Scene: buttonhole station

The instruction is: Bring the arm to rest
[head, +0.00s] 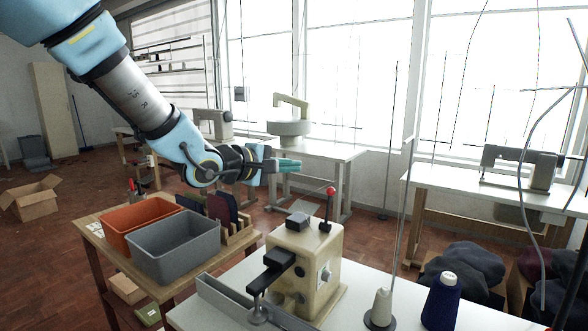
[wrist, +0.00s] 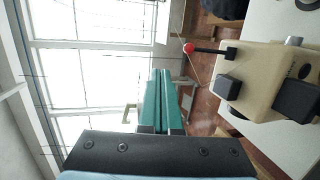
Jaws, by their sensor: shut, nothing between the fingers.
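My gripper (head: 288,165) is at the end of my blue and grey arm, which reaches in from the upper left in the head view. Its green fingers are together with nothing between them. In the wrist view the closed fingers (wrist: 160,100) point toward the windows. The gripper hangs in the air above and behind the cream buttonhole machine (head: 305,262), apart from it. The machine has a red-knobbed lever (head: 330,191) and a black arm. It also shows at the right of the wrist view (wrist: 262,82).
An orange bin (head: 140,222) and a grey bin (head: 175,245) stand on a wooden table at left, beside a rack of dark pieces (head: 222,212). A white cone (head: 381,308) and a navy thread cone (head: 442,300) stand on the white table. Sewing machines stand on tables behind.

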